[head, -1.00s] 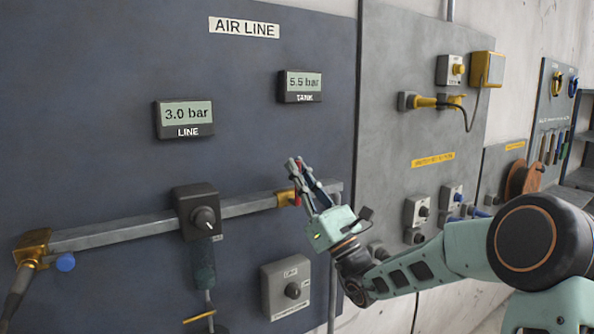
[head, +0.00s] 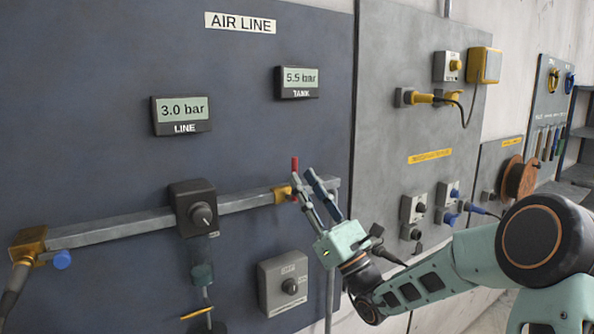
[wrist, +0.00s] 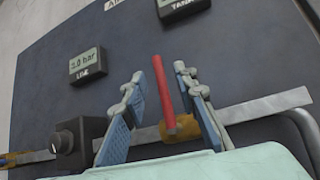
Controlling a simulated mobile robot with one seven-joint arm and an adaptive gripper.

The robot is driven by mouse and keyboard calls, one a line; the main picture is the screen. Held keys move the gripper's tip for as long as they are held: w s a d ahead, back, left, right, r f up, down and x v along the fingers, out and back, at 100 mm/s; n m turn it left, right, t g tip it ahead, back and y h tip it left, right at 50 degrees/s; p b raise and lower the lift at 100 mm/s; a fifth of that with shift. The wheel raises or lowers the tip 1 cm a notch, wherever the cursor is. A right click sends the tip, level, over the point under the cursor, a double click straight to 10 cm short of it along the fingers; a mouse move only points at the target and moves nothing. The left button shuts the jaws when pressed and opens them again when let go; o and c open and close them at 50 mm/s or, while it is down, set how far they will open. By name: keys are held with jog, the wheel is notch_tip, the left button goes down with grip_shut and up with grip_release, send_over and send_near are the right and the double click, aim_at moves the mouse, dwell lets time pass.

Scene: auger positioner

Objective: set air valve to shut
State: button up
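The air valve is a brass body (head: 282,194) on the grey pipe, with a red lever (head: 295,165) that stands about upright, across the pipe. In the wrist view the red lever (wrist: 164,92) shows between my two fingers, with clear space on both sides, and the brass body (wrist: 182,130) sits behind them. My gripper (head: 303,180) is open at the valve, just below and right of the lever's top in the head view. The fingers hide part of the lever's lower end. I cannot tell whether a finger touches it.
The line gauge (head: 182,113) reads 3.0 bar and the tank gauge (head: 297,82) reads 5.5 bar. A black regulator knob (head: 203,215) sits on the pipe to the left. A grey switch box (head: 284,283) is below the valve. A panel with yellow fittings (head: 420,98) stands to the right.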

jog(key=v, duration=0.7)
jog(key=shift+s+f, duration=0.1)
jog(key=shift+f, duration=0.05)
